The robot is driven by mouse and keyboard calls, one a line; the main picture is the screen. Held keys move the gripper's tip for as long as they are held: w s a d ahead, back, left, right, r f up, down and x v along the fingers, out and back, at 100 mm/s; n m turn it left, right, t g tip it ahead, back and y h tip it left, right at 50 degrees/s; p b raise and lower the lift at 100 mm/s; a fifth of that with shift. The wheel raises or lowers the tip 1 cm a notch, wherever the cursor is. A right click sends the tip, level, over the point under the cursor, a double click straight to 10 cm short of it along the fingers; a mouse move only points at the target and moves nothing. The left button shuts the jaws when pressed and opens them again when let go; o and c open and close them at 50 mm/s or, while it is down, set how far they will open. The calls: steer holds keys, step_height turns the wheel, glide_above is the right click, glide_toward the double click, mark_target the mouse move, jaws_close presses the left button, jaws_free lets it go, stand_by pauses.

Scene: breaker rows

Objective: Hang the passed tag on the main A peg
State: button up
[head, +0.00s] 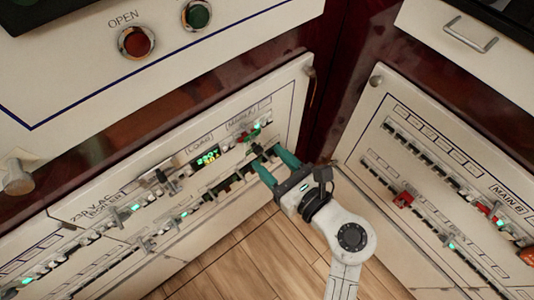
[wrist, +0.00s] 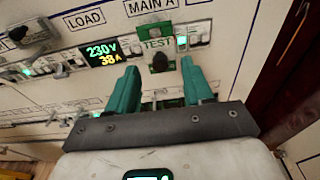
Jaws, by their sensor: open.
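A green tag with a pale band reading "TEST" (wrist: 154,32) sits against the panel just under the MAIN A label (wrist: 151,5) in the wrist view. A dark knob-like piece (wrist: 159,62) stands out at the tag's lower edge; I cannot tell whether it is the peg or whether the tag hangs on it. In the head view the spot shows small green and red pieces (head: 250,135). My gripper (head: 271,157) has teal fingers spread apart and empty. In the wrist view the fingertips (wrist: 160,70) are either side of the dark piece, below the tag, with no visible contact.
A lit display reading 230V and 38A (wrist: 103,53) is left of the tag, beside the LOAD section. Breaker rows and levers (head: 160,178) line this panel. A second panel with a red piece (head: 403,199) and MAIN B label (head: 508,199) stands right. Wooden floor (head: 240,265) is below.

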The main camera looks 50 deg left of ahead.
steer(key=d+r, duration=0.1)
steer(key=d, duration=0.7)
steer(key=shift+s+d+r+p, duration=0.15)
steer(key=shift+s+d+p, duration=0.1)
steer(key=shift+s+p, duration=0.15)
stand_by(2.3)
